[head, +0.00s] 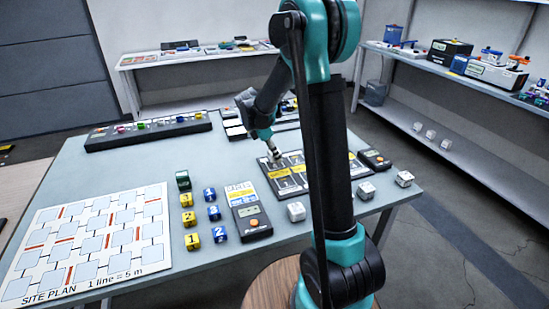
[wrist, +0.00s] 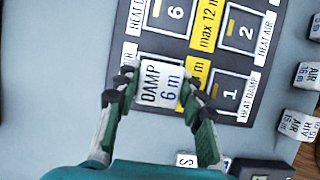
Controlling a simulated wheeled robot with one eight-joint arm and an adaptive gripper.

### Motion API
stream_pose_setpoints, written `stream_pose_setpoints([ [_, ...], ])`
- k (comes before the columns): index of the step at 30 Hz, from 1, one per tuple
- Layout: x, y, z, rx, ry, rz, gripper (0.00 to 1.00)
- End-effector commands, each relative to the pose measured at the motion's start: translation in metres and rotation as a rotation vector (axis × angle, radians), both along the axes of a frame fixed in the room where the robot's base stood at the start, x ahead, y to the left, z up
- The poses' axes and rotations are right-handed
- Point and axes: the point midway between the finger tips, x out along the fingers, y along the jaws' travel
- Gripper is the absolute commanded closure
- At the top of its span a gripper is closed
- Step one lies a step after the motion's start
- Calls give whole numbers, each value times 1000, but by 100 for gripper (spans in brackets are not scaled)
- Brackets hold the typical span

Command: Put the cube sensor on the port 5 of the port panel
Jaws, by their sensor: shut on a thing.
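My gripper (head: 276,156) is shut on a white cube sensor (wrist: 160,82) marked "DAMP 6 m", with one finger on each side of it in the wrist view (wrist: 157,86). The cube is over the lower left part of the black port panel (wrist: 184,47). Ports 6 (wrist: 172,14), 2 (wrist: 245,30) and 1 (wrist: 232,96) show beside it; the port under the cube is hidden, and its number cannot be read. I cannot tell whether the cube touches the panel. In the head view the panel (head: 283,180) lies on the table, partly behind my arm.
Other white cubes (wrist: 301,123) stand along the panel's side, near the table edge (head: 296,211). A handheld meter (head: 248,210), yellow cubes (head: 188,218) and blue cubes (head: 214,213) stand left of the panel. A site plan (head: 75,262) covers the table's left part.

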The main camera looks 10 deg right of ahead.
Motion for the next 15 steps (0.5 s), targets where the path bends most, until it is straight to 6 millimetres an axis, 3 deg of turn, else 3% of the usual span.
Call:
stream_pose_setpoints([
  [4,0,0,-19,0,0,0,90],
  [15,0,0,-24,0,0,0,90],
])
